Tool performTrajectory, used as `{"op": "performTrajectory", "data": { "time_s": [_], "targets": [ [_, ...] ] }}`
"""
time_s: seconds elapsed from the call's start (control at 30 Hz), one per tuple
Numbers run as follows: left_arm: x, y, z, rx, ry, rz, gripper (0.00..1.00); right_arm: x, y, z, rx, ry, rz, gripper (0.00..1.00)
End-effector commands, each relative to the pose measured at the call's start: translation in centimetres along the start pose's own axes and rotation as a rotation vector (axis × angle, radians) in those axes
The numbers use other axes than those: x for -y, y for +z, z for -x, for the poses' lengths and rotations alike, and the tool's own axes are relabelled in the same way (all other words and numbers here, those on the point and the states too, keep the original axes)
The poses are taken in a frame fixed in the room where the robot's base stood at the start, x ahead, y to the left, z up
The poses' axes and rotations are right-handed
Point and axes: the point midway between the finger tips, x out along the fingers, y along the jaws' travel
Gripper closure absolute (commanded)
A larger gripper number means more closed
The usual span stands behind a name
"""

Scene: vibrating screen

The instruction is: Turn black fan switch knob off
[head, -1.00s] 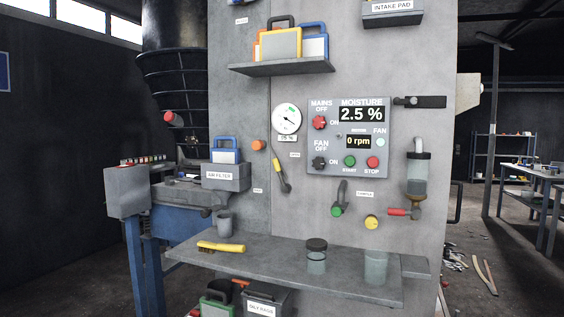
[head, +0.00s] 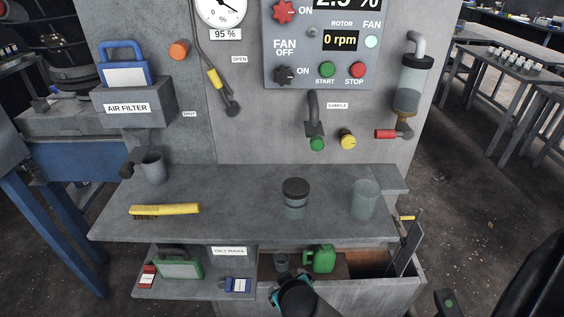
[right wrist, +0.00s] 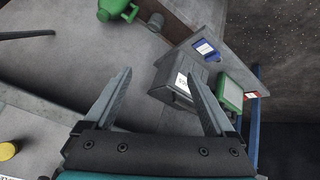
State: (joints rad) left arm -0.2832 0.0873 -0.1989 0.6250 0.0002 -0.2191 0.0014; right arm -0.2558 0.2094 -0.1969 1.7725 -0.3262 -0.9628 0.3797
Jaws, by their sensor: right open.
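The black fan switch knob (head: 284,75) sits at the lower left of the grey control panel (head: 350,75) in the head view. FAN OFF is printed above it and ON to its right. I cannot tell which mark it points to. The rotor display (head: 341,40) reads 0 rpm. In the right wrist view my right gripper (right wrist: 157,75) is open, with nothing between its fingers. The knob does not show there. A dark part of mine with a teal edge shows at the bottom of the head view, well below the knob. My left gripper is not in view.
A red knob (head: 285,11), green START button (head: 327,69) and red STOP button (head: 357,69) are near the knob. Below the panel are a sample spout (head: 314,112) and a shelf (head: 240,200) with a brush and jars. An open drawer (head: 370,290) juts out underneath.

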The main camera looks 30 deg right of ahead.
Motion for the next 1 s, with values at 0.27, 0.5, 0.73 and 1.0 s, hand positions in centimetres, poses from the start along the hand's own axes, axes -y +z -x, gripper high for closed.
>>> {"op": "performTrajectory", "data": {
  "time_s": [0.27, 0.5, 0.73, 1.0],
  "targets": [
    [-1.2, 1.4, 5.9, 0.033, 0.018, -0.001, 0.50, -8.7, -17.8, 14.7, -0.342, 0.191, -0.238, 0.10],
    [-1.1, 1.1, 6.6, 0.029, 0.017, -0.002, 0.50, -14.3, -28.9, 22.1, -0.763, 0.313, -0.435, 0.10],
    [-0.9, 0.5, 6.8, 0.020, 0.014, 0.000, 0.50, -15.5, -31.4, 23.4, -0.857, 0.325, -0.467, 0.10],
    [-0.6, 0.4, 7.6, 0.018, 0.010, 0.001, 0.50, -17.3, -33.8, 21.0, -0.855, 0.326, -0.463, 0.10]
  ]
}}
